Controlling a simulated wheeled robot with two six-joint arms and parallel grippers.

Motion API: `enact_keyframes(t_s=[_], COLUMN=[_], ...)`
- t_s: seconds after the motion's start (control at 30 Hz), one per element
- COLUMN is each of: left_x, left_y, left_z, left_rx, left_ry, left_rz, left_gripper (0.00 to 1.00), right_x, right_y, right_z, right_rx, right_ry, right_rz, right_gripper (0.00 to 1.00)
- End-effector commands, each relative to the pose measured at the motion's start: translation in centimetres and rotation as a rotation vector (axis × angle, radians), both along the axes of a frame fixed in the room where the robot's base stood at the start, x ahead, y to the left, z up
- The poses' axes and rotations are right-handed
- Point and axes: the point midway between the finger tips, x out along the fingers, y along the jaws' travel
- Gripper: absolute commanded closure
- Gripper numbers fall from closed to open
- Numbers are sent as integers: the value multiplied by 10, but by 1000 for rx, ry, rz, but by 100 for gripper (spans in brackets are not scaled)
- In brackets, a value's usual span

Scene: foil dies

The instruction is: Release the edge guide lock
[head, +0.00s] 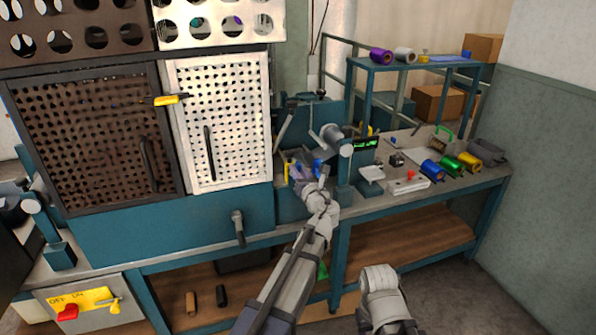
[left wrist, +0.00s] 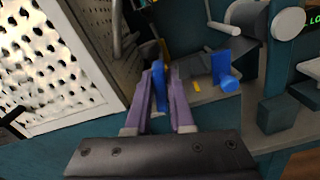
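My left gripper (head: 304,174) reaches over the bench into the teal machine beside the perforated doors. A second blue part with a round knob (left wrist: 229,84) stands apart to the right, on a grey plate. It also shows in the head view (head: 318,166). Which blue part is the edge guide lock, I cannot tell for sure. My right gripper is not in view.
A grey roller (head: 336,139) on a teal post stands just right of my left gripper. The white perforated door (head: 222,122) is close on its left. Foil rolls (head: 451,164) and small tools lie further right on the bench.

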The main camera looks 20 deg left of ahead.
Motion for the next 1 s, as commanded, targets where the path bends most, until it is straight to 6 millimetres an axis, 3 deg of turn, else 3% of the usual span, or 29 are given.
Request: enact_keyframes(t_s=[0.17,0.57,1.0], left_x=[0,0,-4], left_y=[0,0,6], left_z=[0,0,1], left_rx=[0,-3,-230], left_ry=[0,-2,-155], left_rz=[0,0,0], left_gripper=[100,100,100], right_x=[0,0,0], right_y=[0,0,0], right_z=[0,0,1], right_rx=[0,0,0], right_ry=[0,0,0], right_rz=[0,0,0], right_gripper=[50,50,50])
